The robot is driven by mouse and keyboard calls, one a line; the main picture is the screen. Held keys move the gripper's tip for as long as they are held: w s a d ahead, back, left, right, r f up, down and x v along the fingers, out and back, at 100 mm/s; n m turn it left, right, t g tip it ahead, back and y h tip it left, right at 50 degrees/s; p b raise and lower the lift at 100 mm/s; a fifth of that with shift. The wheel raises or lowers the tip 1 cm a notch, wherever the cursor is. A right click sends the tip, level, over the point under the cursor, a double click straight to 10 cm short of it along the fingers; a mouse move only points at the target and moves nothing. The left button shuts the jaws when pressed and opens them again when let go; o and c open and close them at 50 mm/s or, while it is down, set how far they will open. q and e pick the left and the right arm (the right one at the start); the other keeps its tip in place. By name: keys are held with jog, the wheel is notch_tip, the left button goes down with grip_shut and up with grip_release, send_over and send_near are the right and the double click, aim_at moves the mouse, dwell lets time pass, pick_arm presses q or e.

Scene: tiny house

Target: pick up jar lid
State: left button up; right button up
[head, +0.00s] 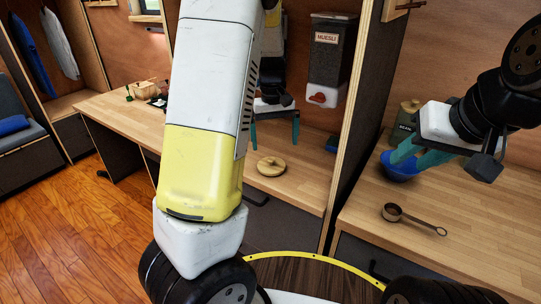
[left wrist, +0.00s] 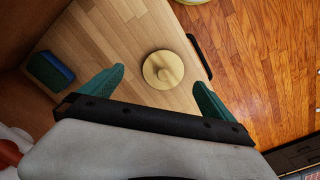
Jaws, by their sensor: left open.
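The jar lid (head: 271,167) is a round, light wooden disc with a knob on top. It lies on the wooden counter near its front edge. My left gripper (head: 275,140) is above and behind it in the head view, with its two teal fingers spread apart and nothing between them. In the left wrist view the lid (left wrist: 163,70) lies ahead of the open left gripper (left wrist: 157,88), between the lines of the two fingers and apart from both. My right gripper (head: 407,160) is over the right-hand counter by a blue bowl; its finger gap is unclear.
The blue bowl (head: 398,174), a dark labelled jar (head: 404,122) and a measuring scoop (head: 394,212) are on the right counter (head: 365,195). A tall divider (head: 352,125) separates the counters. A muesli dispenser (head: 328,60) hangs behind. A blue sponge-like block (left wrist: 50,70) lies left of the lid.

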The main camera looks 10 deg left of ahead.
aim_at(271, 159)
pick_arm(q)
jog(key=shift+w+a+f, duration=0.35)
jog(key=shift+a+f, duration=0.1)
jog(key=shift+f, duration=0.25)
jog(key=f, duration=0.7)
jog(key=shift+w+a+f, duration=0.25)
jog(key=shift+w, duration=0.05)
jog(key=c, duration=1.2)
